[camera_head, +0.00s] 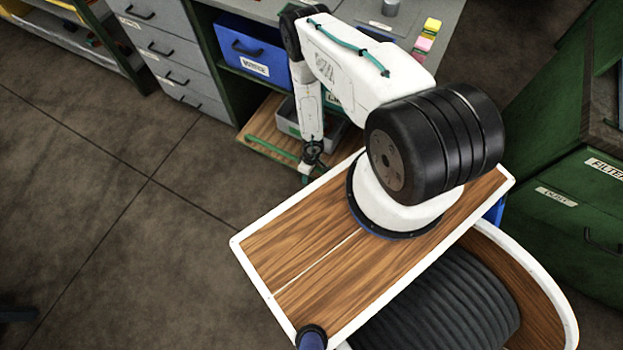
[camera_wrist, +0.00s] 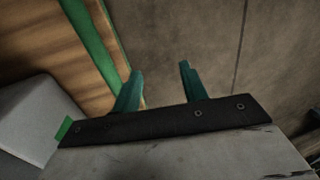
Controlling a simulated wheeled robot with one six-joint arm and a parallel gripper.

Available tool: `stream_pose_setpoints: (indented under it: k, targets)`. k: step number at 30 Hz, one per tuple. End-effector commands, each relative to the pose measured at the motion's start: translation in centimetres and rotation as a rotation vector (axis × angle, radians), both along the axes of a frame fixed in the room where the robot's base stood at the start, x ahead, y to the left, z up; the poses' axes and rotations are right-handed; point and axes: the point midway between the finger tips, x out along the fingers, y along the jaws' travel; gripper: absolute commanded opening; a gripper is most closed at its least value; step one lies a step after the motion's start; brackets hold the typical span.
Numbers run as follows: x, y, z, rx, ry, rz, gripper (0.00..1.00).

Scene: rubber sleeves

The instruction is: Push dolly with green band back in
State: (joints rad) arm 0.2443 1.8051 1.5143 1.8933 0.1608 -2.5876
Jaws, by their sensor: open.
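The dolly (camera_head: 262,128) is a low wooden board with a green band (camera_head: 262,153) along its front edge. It sticks out from under the workbench, and a grey bin (camera_head: 288,122) stands on it, partly hidden by my arm. My gripper (camera_head: 306,180) is low, at the dolly's front right. In the wrist view my gripper (camera_wrist: 160,80) is open, with two teal fingers and nothing between them. The green band (camera_wrist: 92,38) runs beside the left finger there, which overlaps the dolly's edge; contact cannot be told. The grey bin (camera_wrist: 38,115) is at the lower left.
A blue bin (camera_head: 243,47) sits on the bench shelf above the dolly. Grey drawers (camera_head: 165,45) stand left of it, and a green cabinet (camera_head: 575,210) stands at the right. The concrete floor (camera_head: 130,220) in front and to the left is clear.

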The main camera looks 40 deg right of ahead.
Motion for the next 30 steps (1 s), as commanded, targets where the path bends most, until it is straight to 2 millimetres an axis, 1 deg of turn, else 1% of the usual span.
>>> stream_pose_setpoints:
  k: [3,9,14,23,26,29,30]
  targets:
    - [-1.2,0.2,0.1,0.002,0.002,-0.004,0.43]
    - [-2.4,0.4,0.2,0.002,0.001,-0.002,0.43]
    - [-2.7,0.4,0.3,0.0,0.0,0.0,0.43]
    - [-2.7,0.4,0.3,0.0,0.0,0.0,0.43]
    - [-1.8,0.4,0.9,0.003,-0.013,-0.002,0.43]
    - [1.0,0.4,2.9,0.014,-0.051,-0.01,0.43]
    - [2.7,0.5,4.1,0.022,-0.073,-0.016,0.43]
